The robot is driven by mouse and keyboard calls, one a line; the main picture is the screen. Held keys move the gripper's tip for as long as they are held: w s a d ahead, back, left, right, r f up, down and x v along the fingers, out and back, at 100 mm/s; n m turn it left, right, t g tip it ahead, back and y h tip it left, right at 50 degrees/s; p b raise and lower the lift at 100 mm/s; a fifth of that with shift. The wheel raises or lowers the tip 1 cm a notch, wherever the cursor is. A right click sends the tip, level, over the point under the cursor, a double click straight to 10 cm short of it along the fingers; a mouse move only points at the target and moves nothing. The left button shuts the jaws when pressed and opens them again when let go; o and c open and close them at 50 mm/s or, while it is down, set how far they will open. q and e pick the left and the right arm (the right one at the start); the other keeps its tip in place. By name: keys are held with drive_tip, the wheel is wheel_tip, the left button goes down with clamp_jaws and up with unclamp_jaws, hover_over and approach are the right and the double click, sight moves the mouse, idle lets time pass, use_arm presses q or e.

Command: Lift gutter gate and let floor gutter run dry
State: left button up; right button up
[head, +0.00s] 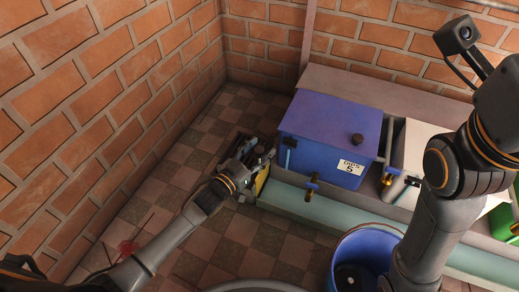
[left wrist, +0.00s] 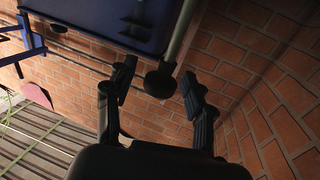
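The teal floor gutter (head: 325,208) runs along the foot of the raised ledge in the head view; I cannot tell its water level. A yellow plate (head: 262,181), possibly the gutter gate, shows at its left end, partly hidden by my gripper. My left gripper (head: 260,154) is beside the left side of the blue tank. In the left wrist view my left gripper (left wrist: 158,88) is open. A dark knob (left wrist: 160,83) on a grey rod (left wrist: 180,32) appears between its fingertips, with no clear contact. My right gripper is out of view.
The blue tank (head: 330,125) with a numbered label stands on the ledge, with brass taps (head: 312,187) at its front. A blue barrel (head: 370,250) stands at the lower right. Brick walls (head: 100,100) close in the left and back. Checkered floor (head: 215,230) is open in front.

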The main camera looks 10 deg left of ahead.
use_arm(q)
drive_tip(key=v, duration=1.2)
idle(0.3)
